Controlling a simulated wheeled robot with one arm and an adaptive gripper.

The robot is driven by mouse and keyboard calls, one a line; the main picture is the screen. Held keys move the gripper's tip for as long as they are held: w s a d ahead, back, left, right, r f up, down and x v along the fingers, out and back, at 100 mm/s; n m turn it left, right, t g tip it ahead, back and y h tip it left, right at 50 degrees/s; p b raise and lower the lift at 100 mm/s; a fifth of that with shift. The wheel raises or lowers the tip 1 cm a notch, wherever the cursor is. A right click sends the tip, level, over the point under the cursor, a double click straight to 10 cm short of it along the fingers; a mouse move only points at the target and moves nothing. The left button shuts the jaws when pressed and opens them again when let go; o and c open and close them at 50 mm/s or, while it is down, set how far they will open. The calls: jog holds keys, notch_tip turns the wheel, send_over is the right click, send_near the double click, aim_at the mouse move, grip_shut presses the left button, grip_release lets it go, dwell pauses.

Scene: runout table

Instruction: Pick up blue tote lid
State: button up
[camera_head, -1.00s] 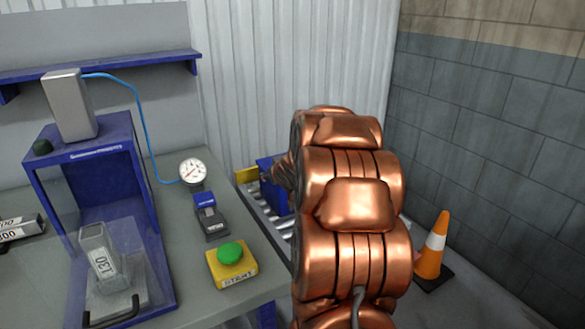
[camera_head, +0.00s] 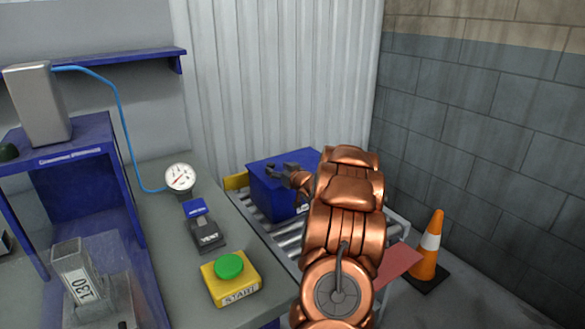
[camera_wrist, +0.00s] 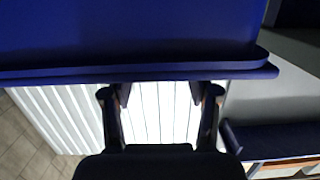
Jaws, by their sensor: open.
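The blue tote (camera_head: 264,196) stands on the roller runout, with a flat blue lid (camera_head: 262,164) on top. My gripper (camera_head: 277,171) is at the top of the tote, over or beside the lid; the head view does not settle which. In the wrist view the lid's edge (camera_wrist: 150,72) runs across the picture as a long blue rim. The two fingers of my gripper (camera_wrist: 160,95) are apart, with nothing seen between them but the pale corrugated wall. The fingertips are close to the rim; contact cannot be told. My arm hides the tote's right part.
The grey bench at left holds a yellow start box (camera_head: 232,287) with a green button, a pressure gauge (camera_head: 181,179) and a blue press frame (camera_head: 60,160). A traffic cone (camera_head: 429,250) stands right of the runout. The corrugated wall (camera_head: 280,80) is behind.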

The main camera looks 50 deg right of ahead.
aim_at(272, 165)
jog(key=shift+r+x, duration=0.15)
jog(key=shift+x, duration=1.1)
jog(key=shift+r+x, duration=0.15)
jog(key=shift+x, duration=1.1)
jog(key=shift+w+a, duration=0.1)
jog(key=shift+a, duration=0.1)
grip_shut()
